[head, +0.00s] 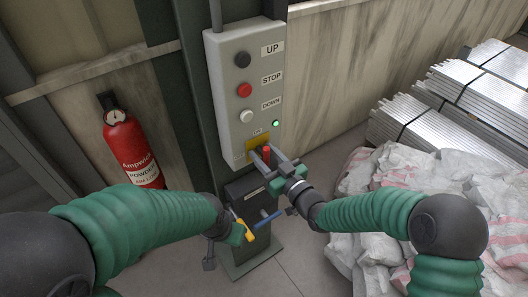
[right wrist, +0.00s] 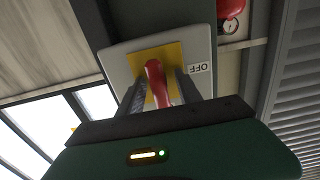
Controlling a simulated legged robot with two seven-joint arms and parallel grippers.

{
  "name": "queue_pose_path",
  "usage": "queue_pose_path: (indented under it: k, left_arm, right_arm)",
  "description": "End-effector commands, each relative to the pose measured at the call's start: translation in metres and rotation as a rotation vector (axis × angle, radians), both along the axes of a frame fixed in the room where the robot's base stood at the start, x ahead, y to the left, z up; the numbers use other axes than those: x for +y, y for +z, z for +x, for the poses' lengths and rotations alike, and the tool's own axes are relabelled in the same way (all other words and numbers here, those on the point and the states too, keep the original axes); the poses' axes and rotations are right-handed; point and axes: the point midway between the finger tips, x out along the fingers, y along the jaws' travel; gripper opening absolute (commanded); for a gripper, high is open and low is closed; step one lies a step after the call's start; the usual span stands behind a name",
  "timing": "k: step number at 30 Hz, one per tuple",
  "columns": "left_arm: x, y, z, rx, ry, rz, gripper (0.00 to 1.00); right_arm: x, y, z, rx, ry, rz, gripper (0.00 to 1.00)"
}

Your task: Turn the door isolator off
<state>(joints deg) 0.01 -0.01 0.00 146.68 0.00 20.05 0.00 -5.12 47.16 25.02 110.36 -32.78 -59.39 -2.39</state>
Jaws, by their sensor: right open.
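The grey control box (head: 248,85) on the post has UP, STOP and DOWN buttons and a lit green lamp. Low on it is the isolator, a red handle (head: 266,153) on a yellow plate (head: 257,140). In the right wrist view the red handle (right wrist: 156,82) stands between my fingers, with an upside-down OFF label (right wrist: 200,68) to the right of the plate. My right gripper (head: 271,160) is open around the handle, one finger on each side; contact is unclear. My left gripper (head: 240,229) is low by the post, and its jaws are hard to make out.
A red fire extinguisher (head: 131,148) hangs on the wall at the left. White sacks (head: 395,195) and stacked metal profiles (head: 465,100) fill the right side. A dark box (head: 245,188) sits on the post below the control box. Bare floor shows right of the post.

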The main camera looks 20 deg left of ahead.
Motion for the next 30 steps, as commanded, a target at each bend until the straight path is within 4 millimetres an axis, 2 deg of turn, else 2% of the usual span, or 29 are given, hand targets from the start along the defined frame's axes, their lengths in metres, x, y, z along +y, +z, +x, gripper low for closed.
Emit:
queue_pose_path:
  k: [8,17,30]
  left_arm:
    - [0.0,0.0,0.0,0.0,0.0,0.0,0.0]
    - [0.0,0.0,0.0,0.0,0.0,0.0,0.0]
    - [0.0,-0.0001,0.0,0.0,0.0,0.0,0.0]
  right_arm:
    - [0.0019,0.0,0.0012,0.0,0.0,0.0,0.4]
    - [0.0016,-0.0001,0.0012,0.0,0.0,0.0,0.01]
    - [0.0011,-0.0005,0.0016,0.022,-0.001,0.016,0.0]
